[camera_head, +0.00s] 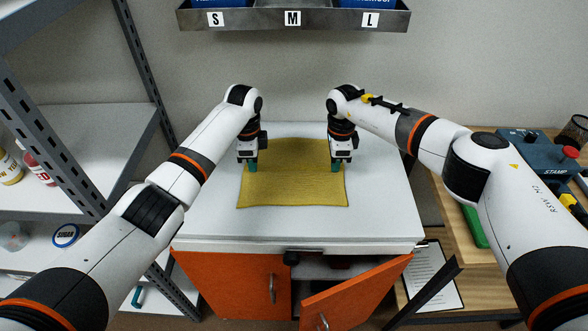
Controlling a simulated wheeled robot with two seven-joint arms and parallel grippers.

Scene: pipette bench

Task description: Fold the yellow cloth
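The yellow cloth (292,185) lies spread on the white cabinet top, in the middle of the head view. It looks flat, with no clear fold visible. My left gripper (251,167) points down at the cloth's left edge, towards the far side. My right gripper (337,167) points down at the cloth's right edge at about the same depth. Their teal fingertips are at or just above the cloth; I cannot tell whether they touch or pinch it. The grippers cover parts of both side edges. The finger gaps are too small to make out.
The white cabinet top (385,215) is clear around the cloth. Below it, an orange door (355,292) stands ajar. A metal shelf (95,135) is at left, and a wooden desk (450,232) at right. A bin rack (330,18) marked S, M, L hangs above.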

